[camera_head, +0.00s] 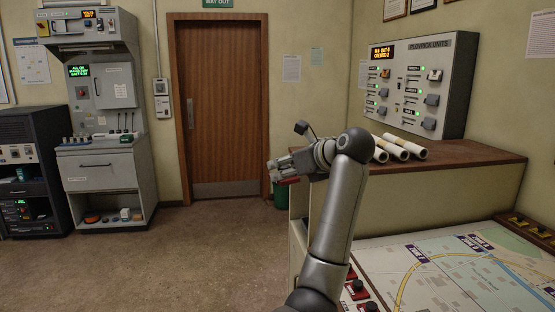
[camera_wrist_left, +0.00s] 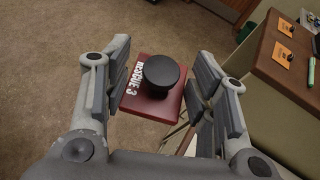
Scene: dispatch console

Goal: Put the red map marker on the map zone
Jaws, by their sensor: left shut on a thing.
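My left gripper (camera_head: 278,170) is shut on a red map marker (camera_head: 290,181) and holds it in the air to the left of the console. In the left wrist view the marker (camera_wrist_left: 135,95) is a red block with a round black knob and white lettering "RESCUE 3", between the two fingers of the gripper (camera_wrist_left: 160,76). The map (camera_head: 455,278) lies on the console at the lower right, with purple labels and a yellow curved line. Which zone is meant I cannot tell. My right gripper is not in view.
Other red markers with black knobs (camera_head: 356,287) stand at the map's left edge, partly behind my arm. Rolled white tubes (camera_head: 405,147) lie on the brown ledge (camera_head: 455,157) behind the map. A green bin (camera_head: 281,194) stands on the floor. Floor at left is clear.

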